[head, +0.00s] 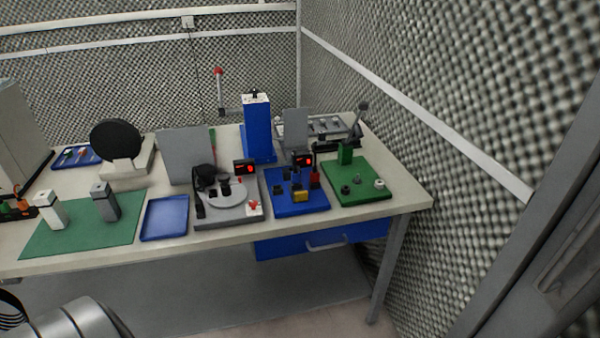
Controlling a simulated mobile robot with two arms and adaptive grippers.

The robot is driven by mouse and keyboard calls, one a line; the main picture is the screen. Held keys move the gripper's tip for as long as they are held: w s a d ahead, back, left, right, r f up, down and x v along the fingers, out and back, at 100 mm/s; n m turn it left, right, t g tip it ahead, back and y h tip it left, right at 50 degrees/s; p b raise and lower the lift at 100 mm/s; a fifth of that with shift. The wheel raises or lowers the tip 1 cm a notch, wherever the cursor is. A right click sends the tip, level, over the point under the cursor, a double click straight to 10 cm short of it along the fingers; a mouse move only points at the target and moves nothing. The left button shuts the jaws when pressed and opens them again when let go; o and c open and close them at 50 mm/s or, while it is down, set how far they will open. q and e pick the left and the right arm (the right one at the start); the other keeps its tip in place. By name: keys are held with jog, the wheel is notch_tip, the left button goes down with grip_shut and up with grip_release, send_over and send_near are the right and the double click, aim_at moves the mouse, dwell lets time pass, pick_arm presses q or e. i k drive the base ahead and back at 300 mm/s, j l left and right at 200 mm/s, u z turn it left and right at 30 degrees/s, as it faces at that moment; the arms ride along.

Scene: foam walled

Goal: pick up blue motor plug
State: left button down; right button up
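No small blue plug stands out clearly in the head view. A blue board (313,204) on the right part of the workbench carries several small dark pieces (285,188), a red piece (315,180) and a yellow block (301,196). Some of the small pieces look dark blue or black, and I cannot tell which is the motor plug. Neither of my grippers shows.
The workbench (130,254) is crowded. Left of the blue board are a grey turntable device (233,214), an empty blue tray (165,218) and a green mat (70,237). A green board (358,195) lies right of it. A blue column (257,130) rises behind. Foam walls enclose the corner.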

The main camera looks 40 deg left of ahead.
aim_at(295, 174)
jog(key=i+u, duration=0.2)
jog(key=u, duration=0.8)
jog(key=j, duration=0.1)
